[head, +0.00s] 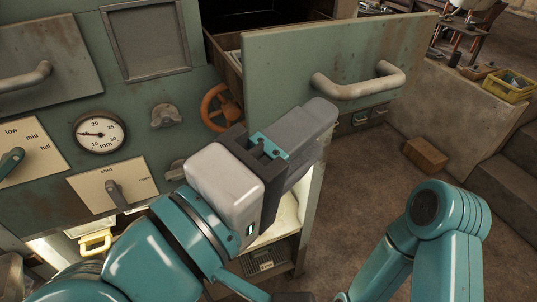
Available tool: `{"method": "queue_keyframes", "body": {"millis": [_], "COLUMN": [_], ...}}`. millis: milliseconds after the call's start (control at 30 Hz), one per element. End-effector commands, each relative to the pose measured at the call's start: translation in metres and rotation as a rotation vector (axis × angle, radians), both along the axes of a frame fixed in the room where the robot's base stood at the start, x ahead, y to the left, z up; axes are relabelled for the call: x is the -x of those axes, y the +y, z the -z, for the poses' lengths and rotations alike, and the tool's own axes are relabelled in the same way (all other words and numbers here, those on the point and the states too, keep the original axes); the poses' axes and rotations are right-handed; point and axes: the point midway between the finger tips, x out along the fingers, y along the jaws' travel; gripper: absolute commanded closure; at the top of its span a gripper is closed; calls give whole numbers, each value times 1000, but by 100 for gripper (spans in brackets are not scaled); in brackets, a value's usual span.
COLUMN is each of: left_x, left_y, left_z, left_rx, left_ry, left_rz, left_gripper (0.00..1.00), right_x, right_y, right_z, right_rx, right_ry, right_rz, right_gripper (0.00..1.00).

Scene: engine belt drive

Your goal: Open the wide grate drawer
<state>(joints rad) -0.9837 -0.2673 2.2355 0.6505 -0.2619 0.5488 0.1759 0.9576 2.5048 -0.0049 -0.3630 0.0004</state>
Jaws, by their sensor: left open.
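A wide green drawer front (290,65) stands out from the cabinet at upper centre, with its brown side wall (222,65) and part of its dark inside showing behind. I take it for the wide grate drawer, and it is pulled out. Its grey bar handle (358,88) runs across the front. My left gripper (318,118) is open, just below and left of the handle, and appears empty. Its fingers overlap the lower part of the drawer front; I cannot tell whether they touch it. My right arm shows at lower right, but its gripper is out of view.
A red-brown handwheel (219,107), a round gauge (99,132) and a lever plate (110,187) sit on the cabinet face. Another handled panel (45,60) is at upper left. A brown block (425,155) lies on the open floor at right, near steps (505,175).

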Motion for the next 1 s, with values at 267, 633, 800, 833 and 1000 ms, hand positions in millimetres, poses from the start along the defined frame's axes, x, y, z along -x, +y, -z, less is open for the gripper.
{"method": "queue_keyframes", "body": {"millis": [267,633,800,833,1000], "left_x": [27,31,31,30,3], "left_y": [31,34,34,34,27], "left_z": [1,4,4,4,36], "left_rx": [1,-1,-1,-1,-110], "left_ry": [1,1,1,1,20], "left_rz": [0,0,0,0,-47], "left_gripper": [56,56,56,56,56], "right_x": [0,0,0,0,0], "right_y": [0,0,0,0,0], "right_z": [-17,-17,-17,-17,-17], "right_rx": [0,0,0,0,0], "right_ry": [0,0,0,0,0], "right_rz": [0,0,0,0,0], "right_gripper": [71,71,71,71,71]}}
